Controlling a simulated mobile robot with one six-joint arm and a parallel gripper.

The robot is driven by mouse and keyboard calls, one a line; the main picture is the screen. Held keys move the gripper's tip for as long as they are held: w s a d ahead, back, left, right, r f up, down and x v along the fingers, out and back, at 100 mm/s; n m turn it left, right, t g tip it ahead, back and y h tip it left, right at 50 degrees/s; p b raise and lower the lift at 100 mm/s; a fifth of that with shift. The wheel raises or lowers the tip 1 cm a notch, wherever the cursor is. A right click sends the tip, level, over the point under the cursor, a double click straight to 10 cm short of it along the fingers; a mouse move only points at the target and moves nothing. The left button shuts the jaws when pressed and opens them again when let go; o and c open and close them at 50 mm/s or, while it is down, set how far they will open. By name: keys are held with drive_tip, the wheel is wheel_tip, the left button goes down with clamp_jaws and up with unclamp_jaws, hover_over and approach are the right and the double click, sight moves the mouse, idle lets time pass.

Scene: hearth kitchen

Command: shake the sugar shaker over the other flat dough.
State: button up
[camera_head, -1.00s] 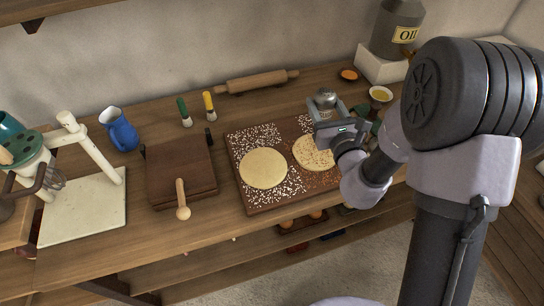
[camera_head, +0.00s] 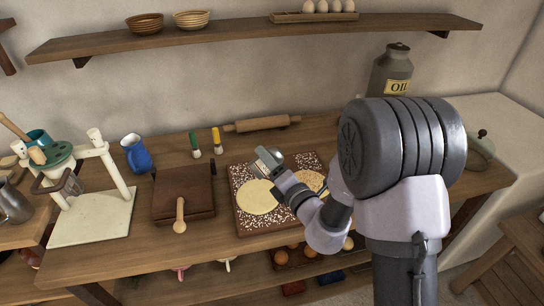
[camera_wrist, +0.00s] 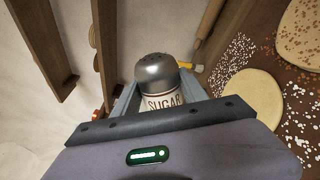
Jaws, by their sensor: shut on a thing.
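My gripper (camera_head: 272,166) is shut on the sugar shaker (camera_wrist: 158,85), which has a grey holed cap and a SUGAR label in the wrist view. The shaker seems strongly tilted, since the room lies sideways in that view. In the head view my gripper hides most of it. A plain flat dough (camera_head: 256,198) lies on the left of the brown board, just below and in front of my gripper. It also shows in the wrist view (camera_wrist: 253,92). A second flat dough (camera_head: 312,181), covered with brown specks, lies to its right, partly behind my arm.
The board (camera_head: 243,225) is scattered with white grains. A rolling pin (camera_head: 262,124) and two brushes (camera_head: 217,140) lie behind it. A shelf (camera_head: 235,35) runs above along the wall.

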sight(260, 170)
drive_tip(key=m, duration=0.1)
drive_tip(key=a+f+m, duration=0.1)
drive_tip(key=m, duration=0.1)
drive_tip(key=shift+s+f, duration=0.2)
drive_tip(key=shift+f, duration=0.1)
drive_tip(key=m, duration=0.1)
drive_tip(key=m+p, duration=0.1)
drive_tip(key=shift+s+a+m, duration=0.15)
drive_tip(key=shift+a+m, duration=0.1)
drive_tip(key=shift+m, duration=0.15)
drive_tip(key=shift+r+m+p, duration=0.25)
drive_tip(key=shift+m+p, duration=0.75)
drive_tip(key=shift+p, duration=0.25)
drive_tip(key=shift+s+a+m+p, duration=0.1)
drive_tip(key=shift+m+p, duration=0.6)
drive_tip(key=shift+p, duration=0.05)
drive_tip(key=shift+a+f+m+p, duration=0.1)
drive_tip(key=shift+f+m+p, duration=0.05)
drive_tip(key=shift+m+p, duration=0.45)
drive_tip(key=shift+a+f+m+p, duration=0.1)
drive_tip(key=shift+f+m+p, duration=0.05)
drive_tip(key=shift+m+p, duration=0.4)
drive_tip(key=shift+s+f+m, duration=0.1)
drive_tip(key=shift+f+m, duration=0.2)
drive_tip(key=shift+m, duration=0.25)
